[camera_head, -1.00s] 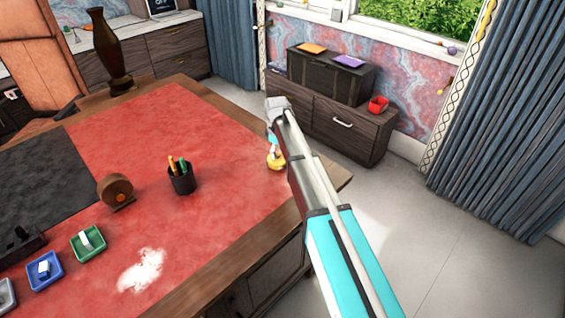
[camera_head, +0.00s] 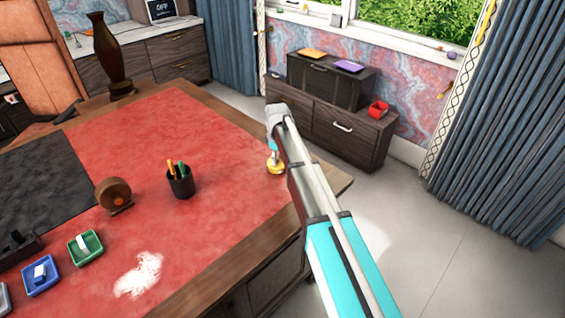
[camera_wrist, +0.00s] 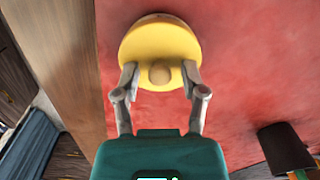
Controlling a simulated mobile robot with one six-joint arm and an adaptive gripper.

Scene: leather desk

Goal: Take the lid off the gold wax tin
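The gold wax tin (camera_head: 276,168) stands on the red leather near the desk's right edge, partly hidden by my arm in the head view. In the wrist view its round gold lid (camera_wrist: 158,40) fills the upper middle, with a small round knob (camera_wrist: 159,74) on it. My gripper (camera_wrist: 160,70) is over the lid, its two fingers apart on either side of the knob with gaps between. I cannot tell whether the fingertips touch the lid. In the head view my gripper (camera_head: 273,146) is just above the tin.
A black pen cup (camera_head: 181,184) stands left of the tin. A round wooden object (camera_head: 114,194), green tray (camera_head: 85,247), blue tray (camera_head: 42,275) and white powder patch (camera_head: 138,275) lie farther left. A dark vase (camera_head: 110,55) stands at the back. The leather around the tin is clear.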

